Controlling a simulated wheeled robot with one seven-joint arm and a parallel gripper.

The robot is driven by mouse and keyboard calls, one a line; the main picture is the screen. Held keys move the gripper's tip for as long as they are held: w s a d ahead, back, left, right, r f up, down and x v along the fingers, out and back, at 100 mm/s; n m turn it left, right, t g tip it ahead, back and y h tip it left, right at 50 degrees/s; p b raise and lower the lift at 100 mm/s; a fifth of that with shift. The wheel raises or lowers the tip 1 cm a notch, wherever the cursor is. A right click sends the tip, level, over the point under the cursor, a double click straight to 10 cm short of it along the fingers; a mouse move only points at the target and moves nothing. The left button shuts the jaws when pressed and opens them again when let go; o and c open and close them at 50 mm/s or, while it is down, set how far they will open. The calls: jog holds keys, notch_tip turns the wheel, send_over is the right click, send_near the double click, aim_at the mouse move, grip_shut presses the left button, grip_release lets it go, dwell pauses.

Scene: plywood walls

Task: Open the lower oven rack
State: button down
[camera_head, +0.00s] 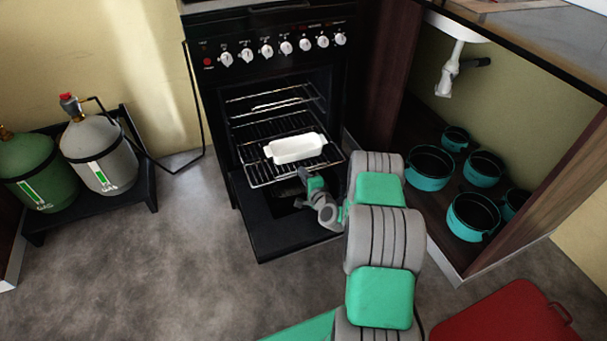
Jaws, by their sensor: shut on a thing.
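The black oven (278,88) stands at the centre with its door (285,232) folded down. The lower rack (262,176) is a wire rack that reaches out past the oven's front opening over the door. A white baking dish (296,148) sits on it. An upper rack (250,100) lies inside the oven. My gripper (304,177) is at the front edge of the lower rack, just below the dish, and is shut on the rack's edge. The fingertips are small and partly hidden by the gripper body.
A green gas bottle (27,165) and a grey one (97,150) stand on a black stand at left. Several teal pots (430,170) sit in the open cabinet at right. A red case (508,318) lies at bottom right. Open floor (150,265) lies at front left.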

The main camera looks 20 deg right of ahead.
jog(key=shift+d, duration=0.15)
jog(key=c, duration=1.8)
grip_release()
jog(key=shift+o, duration=1.2)
jog(key=s+r+p, duration=0.1)
jog(key=s, duration=0.6)
jog(key=shift+s+r+p, duration=0.25)
jog(key=shift+r+p, duration=0.05)
jog(key=shift+p, duration=0.1)
